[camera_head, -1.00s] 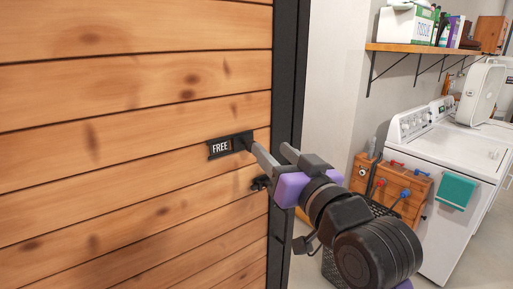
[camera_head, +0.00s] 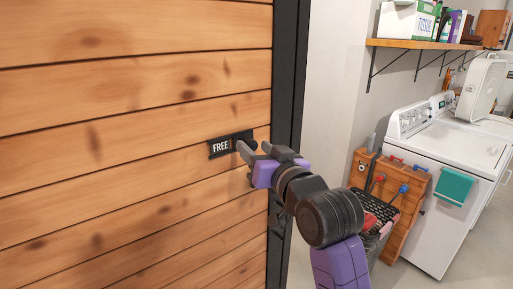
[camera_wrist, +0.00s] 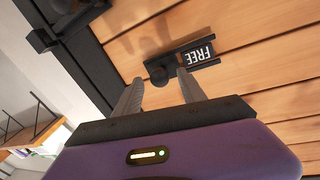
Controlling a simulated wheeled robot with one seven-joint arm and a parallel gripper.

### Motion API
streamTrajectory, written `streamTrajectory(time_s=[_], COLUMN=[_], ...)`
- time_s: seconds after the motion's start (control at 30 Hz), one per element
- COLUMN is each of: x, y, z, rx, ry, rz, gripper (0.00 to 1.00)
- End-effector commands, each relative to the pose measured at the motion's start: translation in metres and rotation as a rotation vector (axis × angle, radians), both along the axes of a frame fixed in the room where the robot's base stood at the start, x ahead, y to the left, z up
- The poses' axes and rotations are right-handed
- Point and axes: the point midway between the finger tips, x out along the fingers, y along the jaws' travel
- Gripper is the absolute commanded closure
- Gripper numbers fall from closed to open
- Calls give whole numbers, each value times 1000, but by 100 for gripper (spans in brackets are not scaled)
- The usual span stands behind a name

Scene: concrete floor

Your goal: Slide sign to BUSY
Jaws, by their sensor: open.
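The sign (camera_head: 221,147) is a dark plate on the wooden door (camera_head: 130,110), with white letters reading FREE at its left end. It also shows, turned over, in the wrist view (camera_wrist: 199,54). A round dark knob (camera_wrist: 160,73) is on the sign, beside the lettering. My gripper (camera_head: 247,149) is open, its fingertips close to the door at the sign's right part. In the wrist view my gripper (camera_wrist: 158,77) has one grey finger on each side of the knob. I cannot tell whether either finger touches it.
A black frame (camera_head: 288,100) edges the door on the right. Beyond it stand a wooden crate (camera_head: 398,205) with coloured knobs, white laundry machines (camera_head: 450,150) and a wall shelf (camera_head: 430,45). The door surface left of the sign is clear.

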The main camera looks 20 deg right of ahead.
Motion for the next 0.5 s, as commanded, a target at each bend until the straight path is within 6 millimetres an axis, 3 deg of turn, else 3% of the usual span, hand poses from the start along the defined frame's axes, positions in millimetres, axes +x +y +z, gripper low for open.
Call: streamTrajectory(time_s=[0.13, 0.37, 0.5], x=[0, 0, 0], y=[0, 0, 0], z=[0, 0, 0], rx=[0, 0, 0], ry=[0, -1, -1], rz=[0, 0, 0], gripper=[54, 99, 100])
